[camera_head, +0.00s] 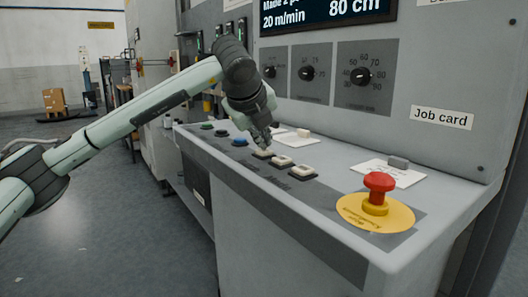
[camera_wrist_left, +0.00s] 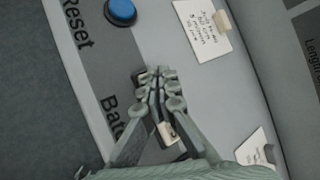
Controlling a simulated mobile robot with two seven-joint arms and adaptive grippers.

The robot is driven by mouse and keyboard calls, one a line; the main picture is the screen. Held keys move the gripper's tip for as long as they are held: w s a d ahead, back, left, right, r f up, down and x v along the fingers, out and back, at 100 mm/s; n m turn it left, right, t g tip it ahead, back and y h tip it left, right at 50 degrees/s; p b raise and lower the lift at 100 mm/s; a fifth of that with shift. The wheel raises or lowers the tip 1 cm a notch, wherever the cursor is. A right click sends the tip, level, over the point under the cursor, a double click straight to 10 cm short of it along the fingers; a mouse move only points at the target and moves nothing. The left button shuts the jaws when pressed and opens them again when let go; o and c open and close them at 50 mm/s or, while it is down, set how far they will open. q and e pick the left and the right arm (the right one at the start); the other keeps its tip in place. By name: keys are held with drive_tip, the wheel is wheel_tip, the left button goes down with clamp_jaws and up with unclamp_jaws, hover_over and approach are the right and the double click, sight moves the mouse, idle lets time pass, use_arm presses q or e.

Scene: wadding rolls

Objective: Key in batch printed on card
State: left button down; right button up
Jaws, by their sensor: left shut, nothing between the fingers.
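My left gripper (camera_head: 263,139) is shut and empty, fingers pointing down over the far end of a row of white keys on the sloping desk. The keys are the far one (camera_head: 262,154), the middle one (camera_head: 281,160) and the near one (camera_head: 303,170). In the left wrist view the closed fingertips (camera_wrist_left: 156,76) cover part of the keys and the label starting "Bat"; one white key (camera_wrist_left: 168,132) shows beneath the fingers. I cannot tell whether the tips touch a key. A card with handwriting (camera_wrist_left: 203,36) lies nearby, too small to read surely. A second card (camera_head: 408,178) lies below the "Job card" label (camera_head: 441,118).
A red emergency button (camera_head: 379,183) on a yellow disc stands at the near right. A blue button (camera_wrist_left: 121,11) lies beyond the keys by "Reset". Three dials, including one (camera_head: 361,75), and a display (camera_head: 325,12) are on the upright panel. Small blocks rest on both cards.

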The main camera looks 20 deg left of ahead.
sight(263, 151)
use_arm(q)
drive_tip(key=shift+f+b, duration=0.3)
drive_tip(key=shift+b, duration=0.05)
idle(0.7)
drive_tip(key=shift+r, duration=0.85)
drive_tip(key=shift+r, duration=0.1)
drive_tip(key=shift+r+p, duration=1.3)
drive_tip(key=shift+r, duration=1.15)
